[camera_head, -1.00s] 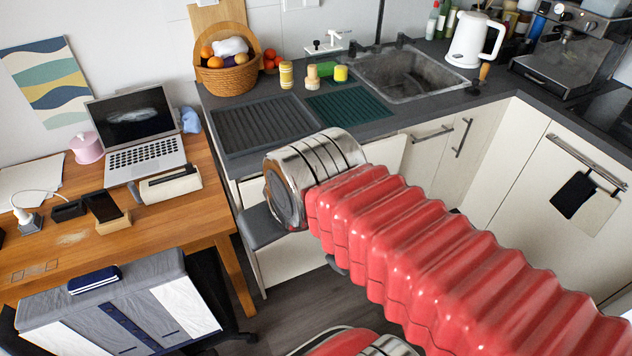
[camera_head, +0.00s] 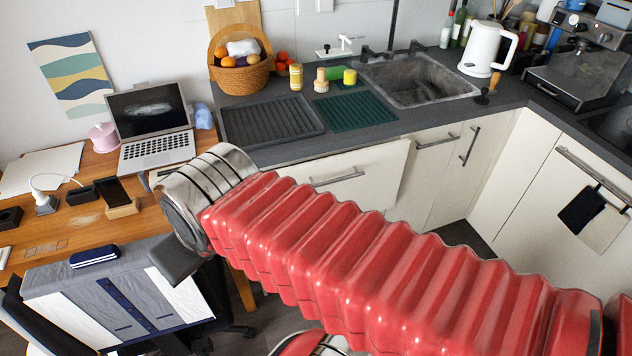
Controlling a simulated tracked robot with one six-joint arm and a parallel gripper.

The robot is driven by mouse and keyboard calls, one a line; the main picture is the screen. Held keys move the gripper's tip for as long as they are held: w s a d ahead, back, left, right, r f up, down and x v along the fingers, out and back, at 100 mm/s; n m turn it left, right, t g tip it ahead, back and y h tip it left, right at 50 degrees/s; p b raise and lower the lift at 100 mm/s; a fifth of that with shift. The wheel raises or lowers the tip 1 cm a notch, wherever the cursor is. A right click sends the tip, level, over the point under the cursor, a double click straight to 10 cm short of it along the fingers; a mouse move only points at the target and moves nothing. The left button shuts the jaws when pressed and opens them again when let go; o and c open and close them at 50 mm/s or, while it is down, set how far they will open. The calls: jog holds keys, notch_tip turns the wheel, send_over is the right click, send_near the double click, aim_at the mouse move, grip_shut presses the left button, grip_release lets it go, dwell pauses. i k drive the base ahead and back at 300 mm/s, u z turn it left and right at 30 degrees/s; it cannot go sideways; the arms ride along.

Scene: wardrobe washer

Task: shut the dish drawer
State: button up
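A cream front panel (camera_head: 375,178) with a metal bar handle (camera_head: 338,178) is below the counter, under the dark draining tray. It appears to be the dish drawer's front, and it seems to stand a little forward of the cabinet doors to its right. I cannot tell how far out it is. My red ribbed arm crosses in front and hides its lower part and whatever is below. My gripper (camera_head: 178,262) is at the arm's left end, left of the panel and apart from it in the picture. Only a dark part of it shows beyond the metal cuff, so its fingers cannot be read.
A wooden desk (camera_head: 75,222) with a laptop (camera_head: 152,128) is close behind my gripper at left. A chair with a grey-and-white garment (camera_head: 120,290) stands below it. The counter (camera_head: 290,152) holds a fruit basket (camera_head: 240,75) and a sink (camera_head: 415,80).

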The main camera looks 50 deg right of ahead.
aim_at(370, 176)
jog(key=u, duration=1.5)
jog(key=k, duration=1.15)
jog(key=z, duration=1.3)
jog(key=i, duration=0.15)
jog(key=z, duration=0.05)
